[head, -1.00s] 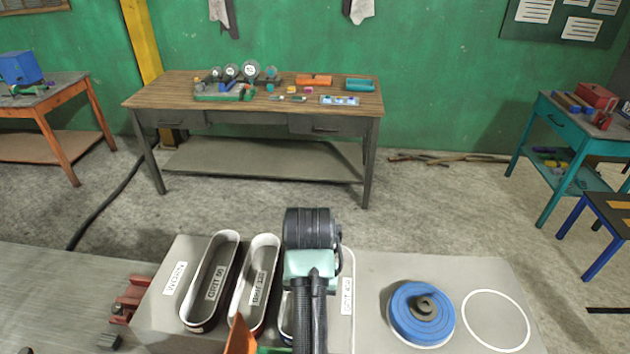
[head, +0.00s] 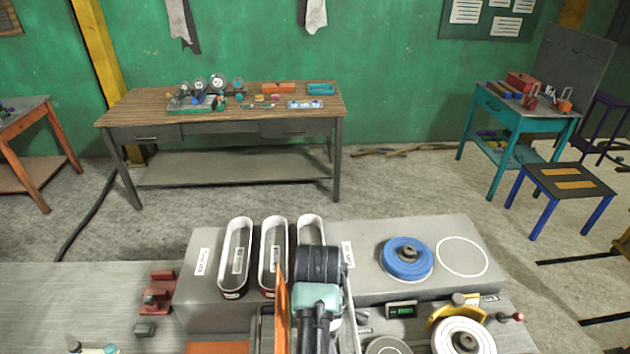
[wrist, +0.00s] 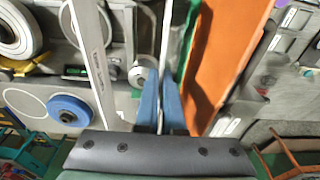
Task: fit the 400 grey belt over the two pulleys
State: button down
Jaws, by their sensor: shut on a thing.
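My gripper (head: 317,290) shows from behind in the head view, in front of the belt rack. In the wrist view its blue fingers (wrist: 162,105) are shut on a thin pale strip seen edge-on. This looks like one side of the grey belt (wrist: 166,35). A wider light-grey band with faint lettering runs beside it at left and looks like the belt's other side. It also shows as a pale strip right of my wrist in the head view (head: 352,318).
Three other belts (head: 237,222) stand in a row on a grey box. An upright orange panel (head: 282,310) is close left of my gripper. A blue disc (head: 407,258) lies on the box.

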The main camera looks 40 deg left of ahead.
jog(key=shift+s+f, duration=0.1)
jog(key=shift+f, duration=2.05)
jog(key=shift+f+b, duration=3.1)
jog(key=shift+f, duration=1.4)
jog(key=shift+f, duration=0.15)
jog(key=c, duration=0.6)
grip_release()
jog(key=shift+o, duration=0.2)
